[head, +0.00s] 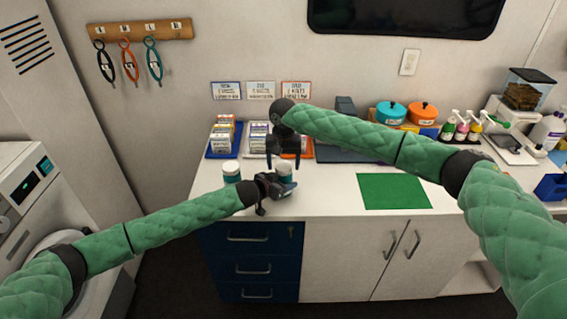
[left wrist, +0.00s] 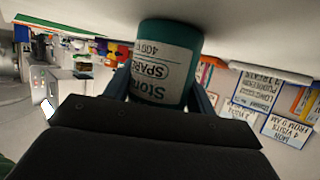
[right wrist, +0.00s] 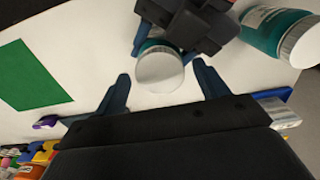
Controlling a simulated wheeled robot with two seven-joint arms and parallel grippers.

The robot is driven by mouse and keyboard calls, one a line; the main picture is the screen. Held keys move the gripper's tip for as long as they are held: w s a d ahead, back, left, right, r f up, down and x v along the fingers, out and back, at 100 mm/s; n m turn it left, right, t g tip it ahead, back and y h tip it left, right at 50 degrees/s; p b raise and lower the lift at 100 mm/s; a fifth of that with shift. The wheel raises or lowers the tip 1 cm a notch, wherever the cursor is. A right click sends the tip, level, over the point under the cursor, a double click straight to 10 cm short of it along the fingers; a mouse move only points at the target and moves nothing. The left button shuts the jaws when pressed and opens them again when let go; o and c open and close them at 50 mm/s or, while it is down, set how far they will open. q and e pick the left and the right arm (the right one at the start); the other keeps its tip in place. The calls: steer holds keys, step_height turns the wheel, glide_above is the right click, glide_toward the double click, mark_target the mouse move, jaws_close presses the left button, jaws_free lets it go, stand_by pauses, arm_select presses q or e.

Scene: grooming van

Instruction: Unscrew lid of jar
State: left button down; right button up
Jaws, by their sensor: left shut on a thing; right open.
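A teal jar with a white label and white lid (head: 284,168) stands on the white counter. My left gripper (head: 276,184) is shut around its body from the side; the jar's label fills the left wrist view (left wrist: 165,62). My right gripper (head: 284,152) is open above the jar, fingers pointing down. In the right wrist view the white lid (right wrist: 160,72) lies just beyond and between the open fingertips (right wrist: 163,85), not touching them. A second teal jar with a white lid (head: 231,173) stands to the left, apart from the held one.
Blue, white and orange trays of small boxes (head: 222,140) stand behind the jars. A green mat (head: 394,191) lies bare on the counter to the right. Teal and orange pots (head: 391,112) and pump bottles stand further back right.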

steer(key=shift+r, duration=2.25)
arm_select(q)
steer(key=shift+c, duration=2.1)
jaws_free()
